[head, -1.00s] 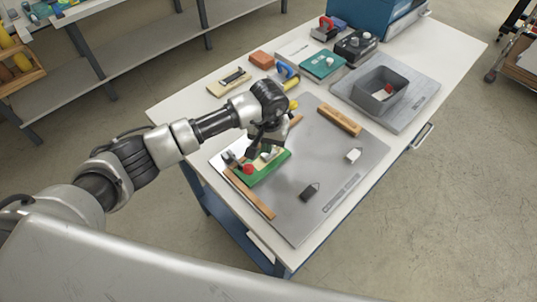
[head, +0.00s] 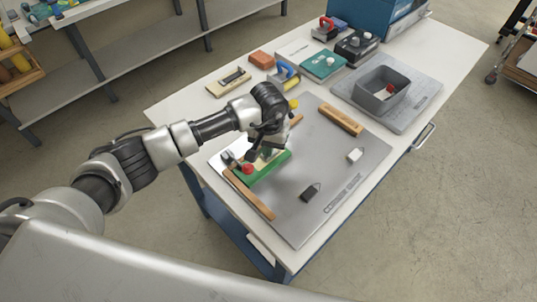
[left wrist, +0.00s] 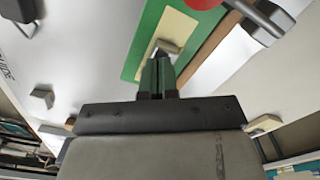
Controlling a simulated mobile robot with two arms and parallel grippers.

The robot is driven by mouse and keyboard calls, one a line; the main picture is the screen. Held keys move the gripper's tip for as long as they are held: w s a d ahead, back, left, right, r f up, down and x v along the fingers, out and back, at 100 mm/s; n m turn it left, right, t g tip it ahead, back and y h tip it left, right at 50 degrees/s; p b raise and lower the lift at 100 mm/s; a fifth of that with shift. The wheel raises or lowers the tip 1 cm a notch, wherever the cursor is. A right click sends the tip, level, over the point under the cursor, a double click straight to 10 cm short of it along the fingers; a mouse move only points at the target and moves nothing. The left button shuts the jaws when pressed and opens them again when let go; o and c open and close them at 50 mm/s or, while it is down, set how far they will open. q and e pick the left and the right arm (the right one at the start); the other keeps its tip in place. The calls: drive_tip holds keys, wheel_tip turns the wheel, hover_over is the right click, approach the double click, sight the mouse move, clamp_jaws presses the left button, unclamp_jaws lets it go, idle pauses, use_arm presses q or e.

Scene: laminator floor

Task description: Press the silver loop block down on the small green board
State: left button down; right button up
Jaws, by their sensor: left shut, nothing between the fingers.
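The small green board (head: 276,167) lies on the metal plate, near its left edge. It carries a cream pad (left wrist: 174,30) and has a red knob (head: 247,169) at its near end. In the left wrist view a silver block (left wrist: 166,46) sits on the cream pad, right at my fingertips; its loop is not clear. My left gripper (head: 252,155) is low over the board, and its shut fingers also show in the left wrist view (left wrist: 157,68). I cannot tell whether they touch the block. My right gripper is out of view.
The metal plate (head: 300,218) also holds a dark block (head: 311,193), a white block (head: 355,155) and wooden bars (head: 340,119) (head: 250,195). A grey bin (head: 381,95) stands at the right, with several tools behind. The plate's middle is clear.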

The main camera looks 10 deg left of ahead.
use_arm(q)
drive_tip(key=shift+s+f+b, duration=0.2)
drive_tip(key=shift+f+b, duration=0.1)
drive_tip(key=shift+b, duration=0.2)
idle(1.3)
drive_tip(key=shift+w+r+p, duration=0.2)
drive_tip(key=shift+r+p, duration=0.2)
drive_tip(key=shift+r, duration=0.55)
drive_tip(key=shift+r+p, duration=0.9)
drive_tip(key=shift+r, duration=1.85)
